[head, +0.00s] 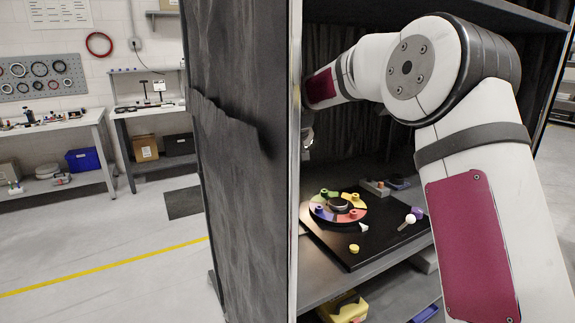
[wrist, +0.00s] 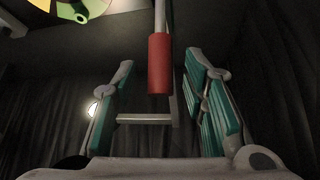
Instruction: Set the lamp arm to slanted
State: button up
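In the wrist view, a red cylindrical grip (wrist: 158,66) on a thin grey rod hangs between my gripper's fingers; it looks like part of the lamp arm. My gripper (wrist: 160,80) is open, with teal pads on both sides of the red grip and visible gaps to it. A grey L-shaped bar (wrist: 146,122) sits below the grip. A small bright round light (wrist: 93,108) glows behind the left finger. In the head view, my arm reaches into the cabinet; the gripper and red grip are hidden behind the dark side panel. The lamp arm's angle cannot be told.
In the head view, the dark side panel (head: 240,130) stands left of my arm. Below the arm, a black board (head: 350,262) carries a coloured segmented disc (head: 325,214), a yellow knob (head: 354,249) and a white ball (head: 410,219). Workbenches stand far left, beyond open floor.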

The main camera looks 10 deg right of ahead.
jog(key=v, duration=1)
jog(key=shift+f, duration=0.1)
